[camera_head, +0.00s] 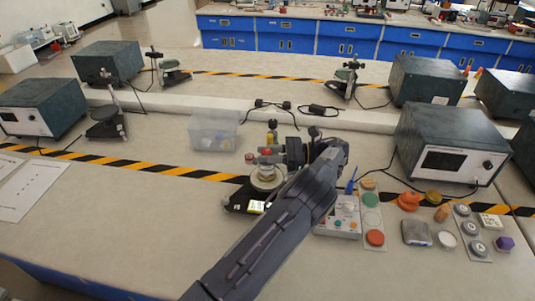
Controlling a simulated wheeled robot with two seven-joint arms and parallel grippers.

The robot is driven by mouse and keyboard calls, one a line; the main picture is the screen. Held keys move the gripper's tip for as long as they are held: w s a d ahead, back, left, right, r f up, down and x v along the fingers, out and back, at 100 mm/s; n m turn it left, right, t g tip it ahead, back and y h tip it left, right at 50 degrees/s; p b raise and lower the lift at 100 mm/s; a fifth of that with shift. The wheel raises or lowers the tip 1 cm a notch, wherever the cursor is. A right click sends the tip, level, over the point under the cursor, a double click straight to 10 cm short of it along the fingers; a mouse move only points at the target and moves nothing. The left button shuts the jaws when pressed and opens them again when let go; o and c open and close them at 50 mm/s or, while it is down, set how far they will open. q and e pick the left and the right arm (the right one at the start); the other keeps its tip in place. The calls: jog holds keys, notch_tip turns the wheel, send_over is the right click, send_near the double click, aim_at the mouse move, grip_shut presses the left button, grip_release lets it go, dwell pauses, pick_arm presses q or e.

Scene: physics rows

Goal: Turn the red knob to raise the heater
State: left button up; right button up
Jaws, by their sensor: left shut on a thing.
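A small heater apparatus (240,199) stands on the bench in the middle, with a dark base and a round pale body. A red knob (266,152) shows at its top. A second small red part (249,157) sits just left of it. My left arm comes in from the bottom and reaches over the right side of the apparatus. My left gripper (280,152) points left at the red knob and is shut on it, as far as the small picture shows. My arm and gripper hide the right part of the apparatus. My right gripper is out of view.
A clear plastic box (214,131) stands behind left. A dark power unit (449,144) stands at right. A white control box (338,216) and several small coloured pieces lie right of my arm. Black cables cross the bench. The bench front left of my arm is clear.

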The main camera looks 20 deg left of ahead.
pick_arm(q)
jog(key=o, duration=1)
jog(key=shift+c, duration=0.2)
notch_tip(320, 180, up, 3)
jog(key=shift+f+b, duration=0.1)
jog(key=shift+b, duration=0.35)
jog(key=s+d+r+b, duration=0.1)
jog(key=s+d+r, duration=0.5)
jog(key=s+r, duration=0.4)
jog(key=s, duration=0.2)
jog(key=shift+s+r, duration=0.15)
jog(key=shift+s, duration=0.2)
